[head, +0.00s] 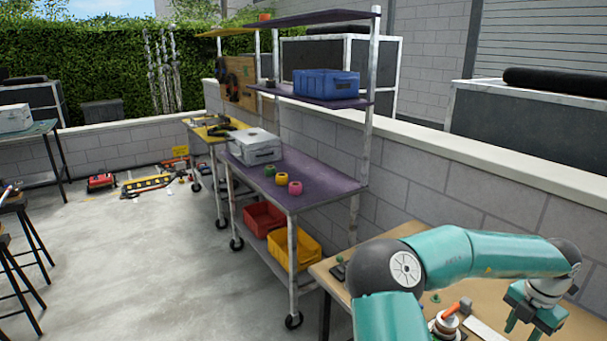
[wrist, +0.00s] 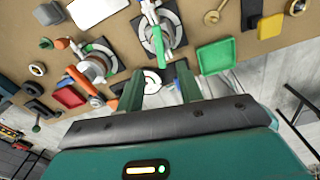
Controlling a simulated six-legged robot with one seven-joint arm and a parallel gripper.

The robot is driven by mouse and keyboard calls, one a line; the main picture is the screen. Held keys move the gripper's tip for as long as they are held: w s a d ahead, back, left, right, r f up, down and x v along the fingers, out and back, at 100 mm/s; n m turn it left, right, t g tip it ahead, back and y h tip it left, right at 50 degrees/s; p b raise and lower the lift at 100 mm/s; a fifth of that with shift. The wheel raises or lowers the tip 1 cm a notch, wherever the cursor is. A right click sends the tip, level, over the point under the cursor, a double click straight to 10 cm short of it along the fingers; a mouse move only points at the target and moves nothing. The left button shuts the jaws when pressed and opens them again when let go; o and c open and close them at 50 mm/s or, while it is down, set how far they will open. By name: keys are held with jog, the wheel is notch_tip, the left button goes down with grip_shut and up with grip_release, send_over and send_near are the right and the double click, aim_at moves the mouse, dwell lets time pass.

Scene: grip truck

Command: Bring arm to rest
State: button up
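My gripper (head: 531,326) hangs at the end of my teal arm over the tan workbench at the lower right of the head view. In the wrist view, its two green fingers (wrist: 160,86) stand apart with a clear gap between them, and nothing is seen held. The workbench (head: 408,233) also fills the upper part of the wrist view. The arm is bent at a dark round joint and reaches to the right in the head view. The depth between fingertips and workbench is hard to tell.
The workbench carries several tools and parts, with a green tray (wrist: 215,56), a red tray (wrist: 70,97) and an orange-handled tool (wrist: 131,92) near the fingers. A purple cart (head: 315,186) stands left of it, by a block wall (head: 420,185). Concrete floor (head: 130,250) is open at left.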

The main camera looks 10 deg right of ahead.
jog(key=a+r+n+t+y, duration=0.1)
jog(key=a+r+n+y, duration=0.1)
jog(key=a+n, duration=1.05)
jog(key=a+r+n+t+y, duration=0.1)
jog(key=a+r+n+y, duration=0.1)
jog(key=a+n, duration=1.1)
jog(key=s+a+r+n+t+h, duration=0.1)
jog(key=s+a+r+n+h, duration=0.1)
jog(key=a+n, duration=0.5)
jog(key=s+a+r+n+t+h, duration=0.2)
jog(key=s+a+r+n, duration=0.3)
jog(key=n, duration=1.4)
notch_tip(320, 180, up, 2)
jog(key=a, duration=0.3)
jog(key=shift+s, duration=0.25)
